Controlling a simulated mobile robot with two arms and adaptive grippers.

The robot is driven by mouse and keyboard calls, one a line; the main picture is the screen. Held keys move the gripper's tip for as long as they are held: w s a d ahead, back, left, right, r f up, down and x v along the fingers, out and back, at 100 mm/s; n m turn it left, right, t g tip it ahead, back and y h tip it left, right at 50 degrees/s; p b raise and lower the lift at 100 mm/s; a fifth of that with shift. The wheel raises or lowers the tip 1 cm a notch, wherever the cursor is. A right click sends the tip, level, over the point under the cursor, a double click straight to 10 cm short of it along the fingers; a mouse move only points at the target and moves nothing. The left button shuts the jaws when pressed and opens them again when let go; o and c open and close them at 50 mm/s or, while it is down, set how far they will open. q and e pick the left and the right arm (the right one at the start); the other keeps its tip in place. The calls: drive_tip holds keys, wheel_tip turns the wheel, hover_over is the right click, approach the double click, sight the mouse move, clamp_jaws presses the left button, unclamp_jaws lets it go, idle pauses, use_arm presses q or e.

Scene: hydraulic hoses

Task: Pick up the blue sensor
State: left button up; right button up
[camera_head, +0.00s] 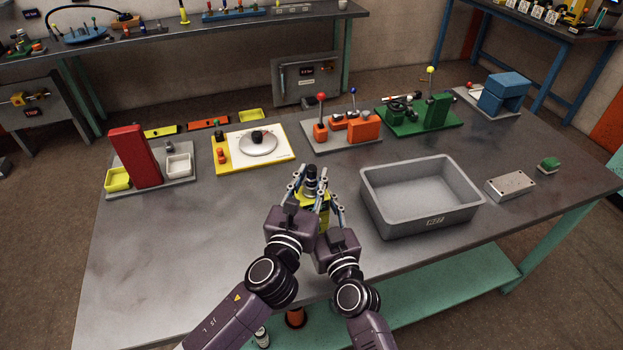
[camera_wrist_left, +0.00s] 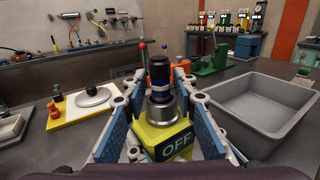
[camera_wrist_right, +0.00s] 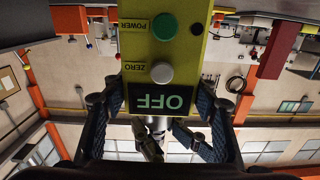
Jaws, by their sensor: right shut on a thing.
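A dark cylindrical sensor with a blue ring and silver base (camera_wrist_left: 159,85) stands upright at a yellow box meter (camera_wrist_left: 178,140) with an OFF display. Whether it is fixed to the meter cannot be told. The arms hide part of the meter.
A grey bin (camera_head: 420,199) stands close to the right of the grippers. A yellow-edged board (camera_head: 252,147), a grey board with a red block (camera_head: 134,156), and an orange fixture (camera_head: 345,128) line the back. The table's front left is clear.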

use_arm(q)
clamp_jaws()
wheel_tip(320, 180, up, 10)
idle(0.5)
use_arm(e)
drive_tip(key=o, duration=1.5)
drive_tip(key=v, duration=1.2)
